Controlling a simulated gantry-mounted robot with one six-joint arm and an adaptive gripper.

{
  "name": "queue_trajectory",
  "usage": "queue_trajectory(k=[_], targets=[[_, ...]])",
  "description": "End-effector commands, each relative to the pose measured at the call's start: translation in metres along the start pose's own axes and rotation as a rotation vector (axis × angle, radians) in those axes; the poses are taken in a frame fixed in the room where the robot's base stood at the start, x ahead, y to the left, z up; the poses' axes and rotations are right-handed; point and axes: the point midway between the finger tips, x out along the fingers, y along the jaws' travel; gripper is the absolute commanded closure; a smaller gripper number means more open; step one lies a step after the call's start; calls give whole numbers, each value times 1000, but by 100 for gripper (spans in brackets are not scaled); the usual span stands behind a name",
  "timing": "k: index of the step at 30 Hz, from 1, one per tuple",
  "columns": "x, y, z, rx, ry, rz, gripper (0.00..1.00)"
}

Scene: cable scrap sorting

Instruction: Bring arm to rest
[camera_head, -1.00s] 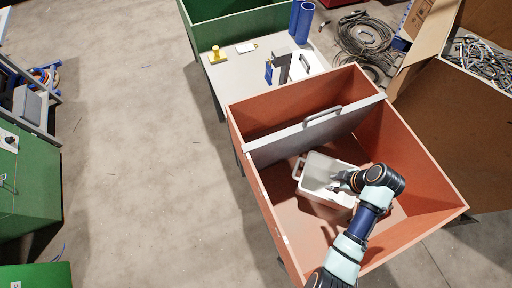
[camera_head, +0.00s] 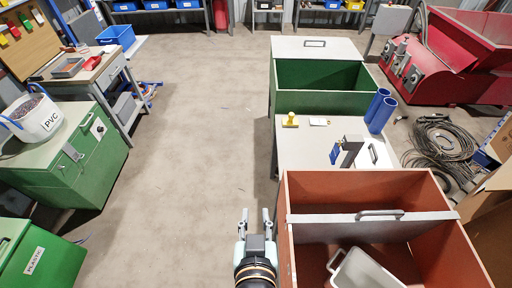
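My gripper (camera_head: 256,213) shows at the bottom middle, just left of the orange-red bin (camera_head: 283,215). Its two fingers point up the picture, stand apart, and hold nothing. Only the wrist end of my arm shows behind it; the rest is cut off by the bottom edge. A white container (camera_head: 372,272) stands inside the orange-red bin, below the grey divider with a handle (camera_head: 370,228), and its lower part is out of frame.
A pale table (camera_head: 305,150) with blue cylinders (camera_head: 380,113) and a green bin (camera_head: 320,103) lie beyond the orange-red bin. Green cabinets (camera_head: 95,160) and a white PVC tub (camera_head: 35,120) stand at the left. The floor between (camera_head: 200,150) is mostly clear.

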Motion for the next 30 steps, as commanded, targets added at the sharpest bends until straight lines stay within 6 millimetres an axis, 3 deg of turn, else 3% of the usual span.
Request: queue_trajectory(k=[1,5,21,25,30], targets=[[-10,0,-20,0,1,0,69],[-33,0,-68,0,1,1,69],[-154,2,-311,2,0,5,69],[-169,2,-340,3,0,6,69],[-169,2,-340,3,-1,6,69]])
